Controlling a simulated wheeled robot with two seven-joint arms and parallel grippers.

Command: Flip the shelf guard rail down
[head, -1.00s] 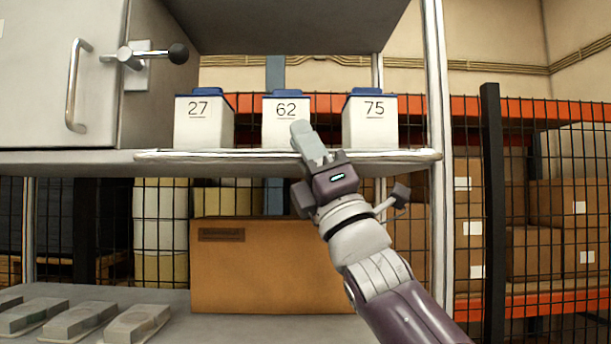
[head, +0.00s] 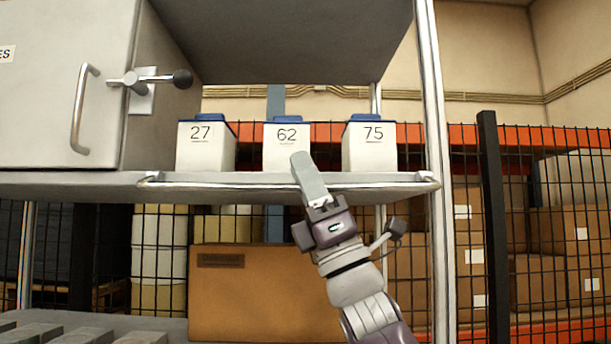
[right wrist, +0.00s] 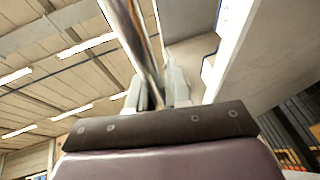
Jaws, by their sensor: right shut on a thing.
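The shelf guard rail (head: 230,185) is a thin pale metal bar along the front edge of the shelf (head: 75,184). It lies level, low against the edge, with bent ends at left and right. My right gripper (head: 300,160) reaches up from below and crosses the rail right of its middle, its fingers pointing up. It is shut on the rail; in the right wrist view the bar (right wrist: 134,35) runs down between the two fingers (right wrist: 158,90). The fingers hide a short stretch of rail. My left gripper is in neither view.
White bins with blue lids, marked 27 (head: 205,150), 62 (head: 278,155) and 75 (head: 368,150), stand on the shelf behind the rail. A grey cabinet (head: 40,120) with a lever is at left. A metal post (head: 436,130) stands just right of the rail.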

